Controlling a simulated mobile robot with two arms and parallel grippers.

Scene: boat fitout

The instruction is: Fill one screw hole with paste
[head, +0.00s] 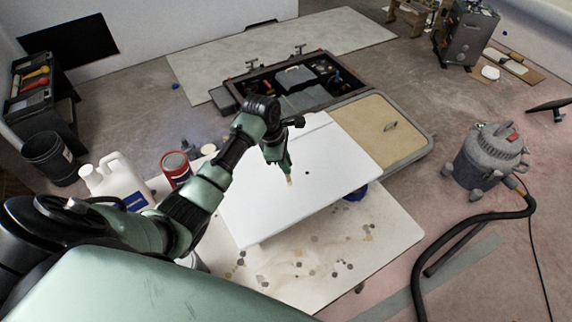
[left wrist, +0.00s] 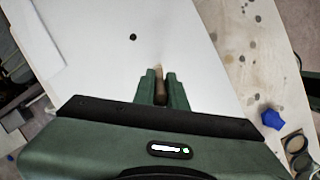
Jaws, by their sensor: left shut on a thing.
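A white panel (head: 330,175) lies on a stained board. It also fills the middle of the left wrist view (left wrist: 90,60). One small dark round hole (left wrist: 133,37) shows in the panel, up and left of my fingertips. My left gripper (head: 288,173) is above the panel, pointing down. In the left wrist view its fingers (left wrist: 161,88) are shut on a slim brown tool (left wrist: 161,98) with a pale tan end that points toward the panel. I cannot tell whether that end touches the panel or carries paste. My right gripper is not in view.
The stained board (head: 385,235) extends around the panel. A white jug (head: 122,182) and a red can (head: 176,168) stand left of it. A blue object (left wrist: 271,118) sits near the panel's edge. A grey vacuum (head: 485,160) with a black hose is at right.

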